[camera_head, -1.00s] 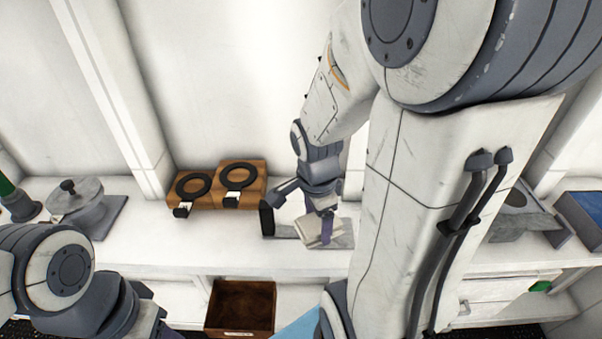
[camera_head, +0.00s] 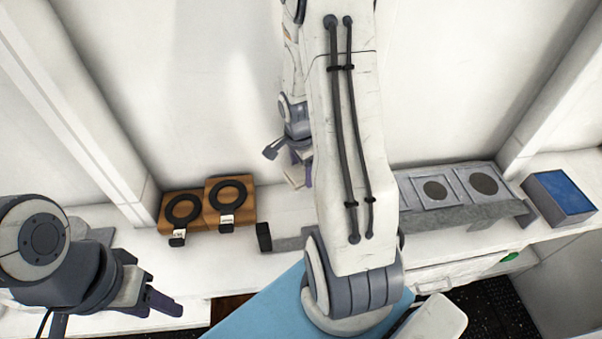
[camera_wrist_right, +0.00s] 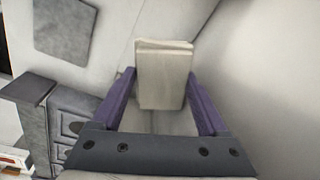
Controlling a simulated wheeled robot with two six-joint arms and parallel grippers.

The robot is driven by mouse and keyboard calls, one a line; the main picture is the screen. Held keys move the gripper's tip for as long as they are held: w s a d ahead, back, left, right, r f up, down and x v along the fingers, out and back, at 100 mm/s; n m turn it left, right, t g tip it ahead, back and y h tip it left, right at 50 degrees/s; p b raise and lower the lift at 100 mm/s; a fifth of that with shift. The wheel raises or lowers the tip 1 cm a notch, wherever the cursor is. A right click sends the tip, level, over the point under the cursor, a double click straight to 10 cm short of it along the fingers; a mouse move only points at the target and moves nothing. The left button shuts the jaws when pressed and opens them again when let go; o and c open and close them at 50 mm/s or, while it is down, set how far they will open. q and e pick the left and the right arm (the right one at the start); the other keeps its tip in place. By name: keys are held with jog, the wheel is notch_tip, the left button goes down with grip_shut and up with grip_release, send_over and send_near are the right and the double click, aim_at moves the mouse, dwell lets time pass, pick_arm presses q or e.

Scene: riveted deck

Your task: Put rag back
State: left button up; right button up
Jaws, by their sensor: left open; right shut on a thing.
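The rag is a folded cream cloth (camera_wrist_right: 164,75), pinched between the purple fingers of my right gripper (camera_wrist_right: 163,100) in the right wrist view. In the head view my right gripper (camera_head: 299,162) is raised above the back of the counter, in front of the white wall. The rag (camera_head: 295,177) shows only in part there, as my right arm covers much of that area. My left gripper (camera_head: 160,300) is open and empty at the lower left, near the counter's front edge.
Two wooden blocks with black rings (camera_head: 206,205) stand on the white counter (camera_head: 130,245). A grey strip with a black end (camera_head: 264,237) lies right of them. A grey stand with two round discs (camera_head: 455,190) and a blue-topped box (camera_head: 560,195) are at the right.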

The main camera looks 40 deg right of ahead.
aim_at(302, 194)
notch_tip(302, 194, down, 2)
jog(key=shift+s+a+b, duration=0.1)
jog(key=shift+s+b, duration=0.05)
jog(key=shift+b, duration=0.25)
jog(key=shift+s, duration=0.1)
jog(key=shift+a+f, duration=0.1)
jog(key=shift+f, duration=0.2)
notch_tip(302, 194, down, 4)
jog(key=b, duration=0.3)
jog(key=shift+w+f, duration=0.15)
jog(key=shift+w, duration=0.2)
jog(key=shift+f, duration=0.15)
jog(key=o, duration=1.2)
pick_arm(q)
notch_tip(302, 194, down, 4)
jog(key=shift+f, duration=0.25)
jog(key=shift+r, duration=0.1)
